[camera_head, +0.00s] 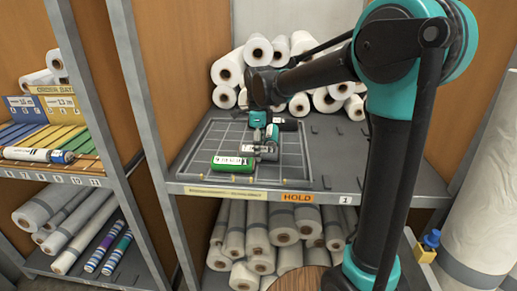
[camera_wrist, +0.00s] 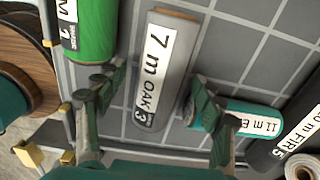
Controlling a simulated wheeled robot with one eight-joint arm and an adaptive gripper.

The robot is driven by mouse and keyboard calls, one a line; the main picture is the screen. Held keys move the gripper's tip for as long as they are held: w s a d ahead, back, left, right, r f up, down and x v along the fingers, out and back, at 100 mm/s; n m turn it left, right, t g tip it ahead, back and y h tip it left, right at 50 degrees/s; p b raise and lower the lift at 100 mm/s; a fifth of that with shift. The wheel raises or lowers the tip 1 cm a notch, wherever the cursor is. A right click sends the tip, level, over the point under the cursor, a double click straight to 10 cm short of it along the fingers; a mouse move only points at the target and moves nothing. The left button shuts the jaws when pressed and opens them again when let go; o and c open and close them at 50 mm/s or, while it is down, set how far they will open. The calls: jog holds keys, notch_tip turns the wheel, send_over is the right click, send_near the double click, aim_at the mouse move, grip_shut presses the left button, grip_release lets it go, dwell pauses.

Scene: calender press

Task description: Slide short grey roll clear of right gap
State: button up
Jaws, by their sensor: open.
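The short grey roll (camera_wrist: 166,65), labelled "7 m OAK 3", lies on the gridded grey tray (camera_wrist: 238,40) between my fingers in the wrist view. My gripper (camera_wrist: 157,84) is open. Its left finger is apart from the roll, close to the lower end of the green roll (camera_wrist: 90,28). Its right finger is beside the grey roll's right side, overlapping the near end of a teal roll (camera_wrist: 248,120) in the picture. I cannot tell whether it touches either. In the head view the tray (camera_head: 205,150) is on the shelf, and my gripper partly hides the rolls.
A dark roll (camera_wrist: 296,122) lies beyond the teal one. The green roll (camera_head: 233,163) is at the tray's front. White rolls (camera_head: 228,70) are stacked behind. Brass pegs (camera_head: 285,181) line the front edge. The shelf right of the tray (camera_head: 335,160) has bare room.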

jog(key=c, duration=1.3)
jog(key=shift+w+a, duration=0.15)
jog(key=shift+a, duration=3.85)
jog(key=o, duration=1.3)
jog(key=shift+r, duration=0.1)
notch_tip(320, 180, up, 12)
jog(key=shift+f, duration=0.1)
